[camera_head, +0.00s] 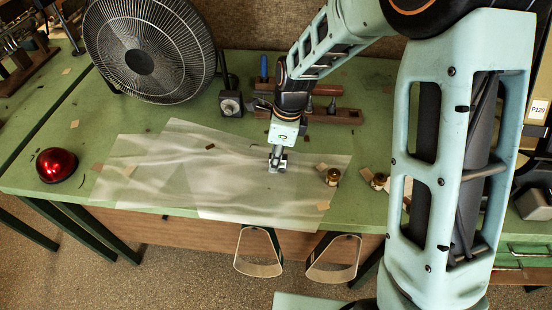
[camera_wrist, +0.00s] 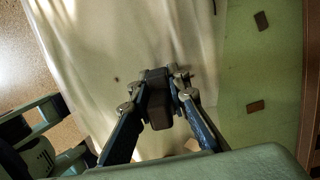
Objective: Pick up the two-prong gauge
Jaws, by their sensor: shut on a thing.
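My gripper (camera_head: 278,165) is over the pale translucent sheet on the green bench in the head view. In the wrist view my gripper (camera_wrist: 157,97) has its two fingers closed on either side of a dark, blocky thing, which I take to be the two-prong gauge (camera_wrist: 158,105). Its prongs cannot be made out; the fingers hide part of it. In the head view it is too small to tell apart from the fingertips. I cannot tell whether it touches the sheet.
The wrinkled sheet (camera_head: 155,172) covers the bench (camera_head: 105,115) middle. A fan (camera_head: 140,62) and dial device (camera_head: 231,103) stand behind; a wooden rack (camera_head: 335,116) is behind the gripper. A red dome (camera_head: 56,165) sits left, a small brass-coloured bottle (camera_head: 333,177) right.

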